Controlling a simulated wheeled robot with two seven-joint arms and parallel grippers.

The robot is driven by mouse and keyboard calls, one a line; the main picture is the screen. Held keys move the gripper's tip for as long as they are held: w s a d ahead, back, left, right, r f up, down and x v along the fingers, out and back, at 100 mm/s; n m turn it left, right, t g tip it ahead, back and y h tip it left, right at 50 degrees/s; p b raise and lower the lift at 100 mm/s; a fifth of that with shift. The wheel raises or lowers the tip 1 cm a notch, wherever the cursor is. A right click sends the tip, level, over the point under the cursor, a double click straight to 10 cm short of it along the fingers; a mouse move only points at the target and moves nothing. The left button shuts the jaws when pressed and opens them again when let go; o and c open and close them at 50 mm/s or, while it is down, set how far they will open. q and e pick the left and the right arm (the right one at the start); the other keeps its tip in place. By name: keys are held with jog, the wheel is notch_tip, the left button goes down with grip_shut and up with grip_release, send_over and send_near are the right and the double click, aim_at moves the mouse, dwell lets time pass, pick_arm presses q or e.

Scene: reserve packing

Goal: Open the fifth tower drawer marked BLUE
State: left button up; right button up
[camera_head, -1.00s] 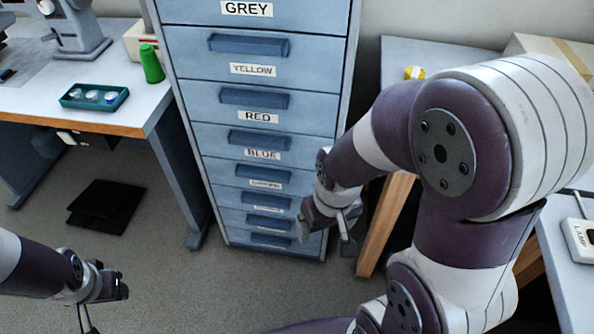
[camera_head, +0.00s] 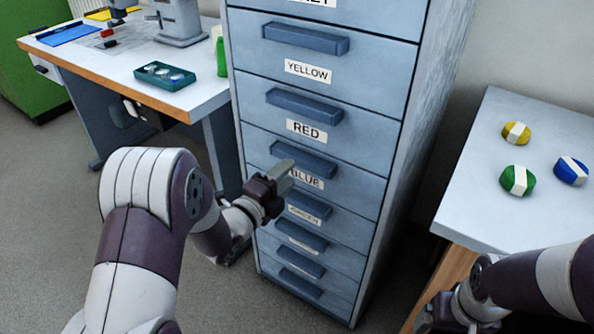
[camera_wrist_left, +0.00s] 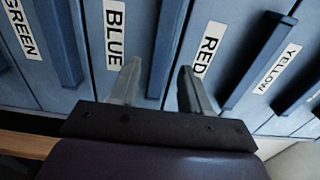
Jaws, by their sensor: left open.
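The blue-grey drawer tower stands in the middle of the head view. Its BLUE drawer (camera_head: 345,183) is shut, with a bar handle (camera_head: 312,160) above the label. My left gripper (camera_head: 284,177) is open at the left part of this drawer front and partly covers the label. In the left wrist view, the open fingers (camera_wrist_left: 158,82) point at the drawer front, one on each side of the BLUE handle (camera_wrist_left: 166,40). I cannot tell whether they touch it. My right gripper (camera_head: 440,316) is at the bottom right, its fingers not clear.
The RED drawer (camera_head: 350,140) above and the GREEN drawer below are shut. A workbench (camera_head: 75,52) with a teal tray (camera_head: 165,76) stands left. A table (camera_head: 470,205) on the right holds yellow, green and blue pieces. Floor is clear at the left.

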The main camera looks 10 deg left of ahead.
aim_at(298, 165)
pick_arm(q)
jog(key=x, duration=0.4)
jog(key=shift+w+b, duration=0.1)
jog(key=shift+b, duration=0.2)
grip_shut()
jog(key=shift+f, duration=0.1)
pick_arm(e)
jog(key=shift+f, duration=0.55)
